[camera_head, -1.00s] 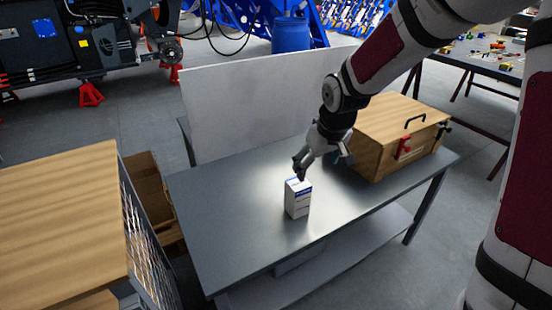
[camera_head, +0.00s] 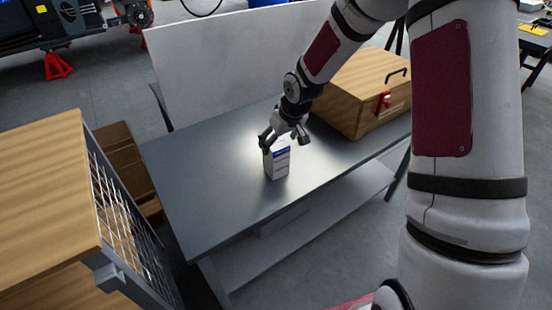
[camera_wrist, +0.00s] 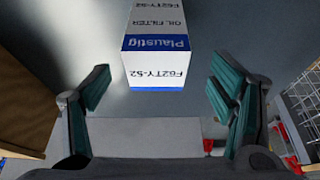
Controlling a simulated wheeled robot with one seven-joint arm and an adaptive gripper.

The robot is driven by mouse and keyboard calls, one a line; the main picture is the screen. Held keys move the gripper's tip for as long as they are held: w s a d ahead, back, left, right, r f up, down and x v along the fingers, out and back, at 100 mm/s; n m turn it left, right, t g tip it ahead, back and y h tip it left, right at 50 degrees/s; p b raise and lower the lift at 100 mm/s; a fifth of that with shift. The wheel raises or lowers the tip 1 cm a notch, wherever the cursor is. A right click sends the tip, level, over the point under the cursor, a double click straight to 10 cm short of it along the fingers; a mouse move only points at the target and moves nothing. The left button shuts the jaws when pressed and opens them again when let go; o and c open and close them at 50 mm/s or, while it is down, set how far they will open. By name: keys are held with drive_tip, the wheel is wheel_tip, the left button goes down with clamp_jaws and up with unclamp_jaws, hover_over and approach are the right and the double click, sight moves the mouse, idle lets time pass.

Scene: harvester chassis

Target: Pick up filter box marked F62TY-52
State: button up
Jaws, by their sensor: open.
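The filter box (camera_head: 277,161) is a small white carton with blue bands, upright on the grey metal table (camera_head: 210,195). In the wrist view the box (camera_wrist: 155,50) shows "F62TY-52", "OIL FILTER" and "Plaustig", upside down. My gripper (camera_head: 280,138) is at the top of the box in the head view. In the wrist view my gripper (camera_wrist: 160,98) is open, with one teal-padded finger on each side and the box ahead, between their lines. The fingers are not closed on it. Whether a finger touches the box I cannot tell.
A wooden case (camera_head: 355,90) with a red latch stands on the table at the back right. A white panel (camera_head: 225,65) rises along the back edge. A wood-topped cart with mesh side (camera_head: 45,185) stands left. The table's left part is clear.

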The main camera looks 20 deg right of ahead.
sight(277, 144)
drive_tip(key=x, duration=0.5)
drive_tip(key=shift+w+d+b, duration=0.1)
drive_tip(key=shift+w+b, duration=0.15)
drive_tip(key=shift+b, duration=0.05)
drive_tip(key=shift+r, duration=0.1)
drive_tip(key=c, duration=1.7)
